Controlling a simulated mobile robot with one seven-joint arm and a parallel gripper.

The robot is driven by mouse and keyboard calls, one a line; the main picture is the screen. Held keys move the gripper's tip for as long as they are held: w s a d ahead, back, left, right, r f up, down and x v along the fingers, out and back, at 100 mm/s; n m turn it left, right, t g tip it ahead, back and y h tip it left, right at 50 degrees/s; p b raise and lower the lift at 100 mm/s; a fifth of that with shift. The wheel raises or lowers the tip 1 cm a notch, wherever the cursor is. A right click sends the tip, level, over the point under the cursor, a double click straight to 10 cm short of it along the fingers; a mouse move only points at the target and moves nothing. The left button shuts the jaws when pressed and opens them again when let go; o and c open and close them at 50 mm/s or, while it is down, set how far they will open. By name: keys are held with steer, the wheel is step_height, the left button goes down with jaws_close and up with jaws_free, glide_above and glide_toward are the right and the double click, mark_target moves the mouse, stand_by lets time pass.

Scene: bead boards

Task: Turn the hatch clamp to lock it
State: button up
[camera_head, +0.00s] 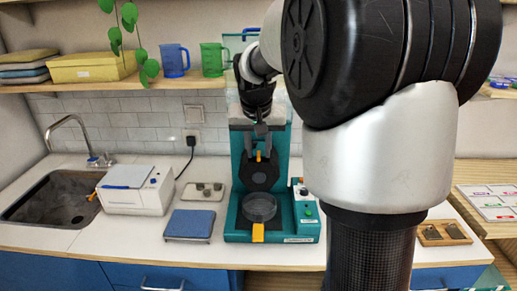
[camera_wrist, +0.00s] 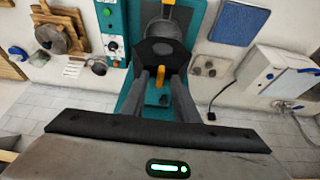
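A teal machine (camera_head: 238,185) stands at the back of the counter, with a dark hatch (camera_head: 260,177) on its front. A small orange clamp lever (camera_head: 258,156) stands upright at the top of the hatch. In the wrist view, the lever (camera_wrist: 161,80) shows between the two grey fingers of my gripper (camera_wrist: 161,74). The fingers are apart, with visible gaps beside the lever; contact cannot be told. In the head view my gripper (camera_head: 261,131) hangs just above the lever, its fingertips small and partly dark.
An orange tab (camera_head: 258,233) is at the machine's front edge, and a control box (camera_head: 304,212) with a green button is at its right. A blue plate (camera_head: 190,225) and a white box (camera_head: 136,191) stand left. A shelf (camera_head: 110,84) runs above. My arm covers the right side.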

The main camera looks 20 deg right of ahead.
steer(key=p+v, duration=0.1)
steer(key=v, duration=1.6)
steer(key=shift+r, duration=0.25)
steer(key=shift+s, duration=0.1)
steer(key=s+a+f+n+y+p, duration=0.1)
steer(key=s+f, duration=0.4)
steer(key=s, duration=0.5)
steer(key=s+a+f+n+t+y+p, duration=0.1)
steer(key=s+a+f, duration=0.4)
steer(key=s, duration=0.5)
steer(key=a+n+p, duration=0.1)
steer(key=n, duration=0.1)
steer(key=shift+s+a+n, duration=0.3)
steer(key=shift+s+n, duration=0.05)
steer(key=shift+n, duration=0.05)
steer(key=shift+f, duration=0.1)
